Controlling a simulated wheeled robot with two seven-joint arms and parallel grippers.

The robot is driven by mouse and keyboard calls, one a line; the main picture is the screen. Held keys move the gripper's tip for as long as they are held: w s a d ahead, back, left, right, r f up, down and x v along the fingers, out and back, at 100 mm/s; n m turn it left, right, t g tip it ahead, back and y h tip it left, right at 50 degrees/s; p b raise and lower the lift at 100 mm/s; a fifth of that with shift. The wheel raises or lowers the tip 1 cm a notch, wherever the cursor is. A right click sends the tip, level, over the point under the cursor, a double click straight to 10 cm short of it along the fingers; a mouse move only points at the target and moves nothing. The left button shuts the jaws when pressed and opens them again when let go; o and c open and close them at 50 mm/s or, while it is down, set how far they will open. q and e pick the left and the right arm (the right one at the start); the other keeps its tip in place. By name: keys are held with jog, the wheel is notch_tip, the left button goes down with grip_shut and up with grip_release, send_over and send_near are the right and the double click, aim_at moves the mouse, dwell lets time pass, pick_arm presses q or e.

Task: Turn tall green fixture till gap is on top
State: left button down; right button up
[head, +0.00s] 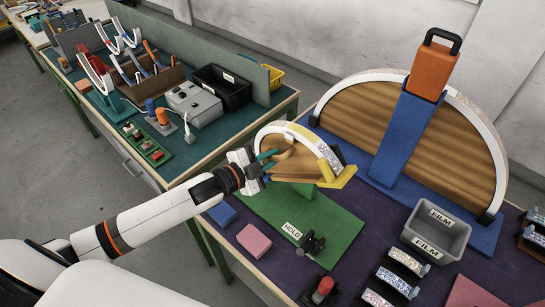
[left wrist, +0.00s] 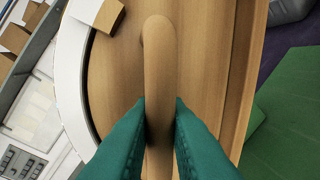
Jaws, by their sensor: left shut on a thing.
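The green fixture has a flat green base (head: 325,228) and a green post (head: 306,190) carrying a wooden disc-like body (head: 298,160) with a white arc rim (head: 290,128). Yellow pieces and a speckled piece (head: 328,158) sit at its right side. I cannot tell where its gap is. My left gripper (head: 267,164) reaches in at the fixture's left side. In the left wrist view, its green fingers (left wrist: 160,135) are shut on a rounded wooden handle (left wrist: 158,60) in front of the wooden face. The white rim curves at the left there. My right gripper is not in view.
A larger wooden half-disc (head: 365,115) with a blue arm (head: 405,135) and orange block stands behind right. A grey FILM bin (head: 436,235), pink block (head: 254,240) and black-knobbed HOLD clamp (head: 311,243) are nearby. A second bench with a control box (head: 193,102) lies left.

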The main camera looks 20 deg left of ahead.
pick_arm(q)
jog(key=shift+f, duration=0.15)
dwell(0.5)
jog(key=c, duration=1.5)
grip_release()
jog(key=shift+a, duration=0.15)
jog(key=shift+b+v, duration=1.5)
jog(key=shift+v, duration=4.45)
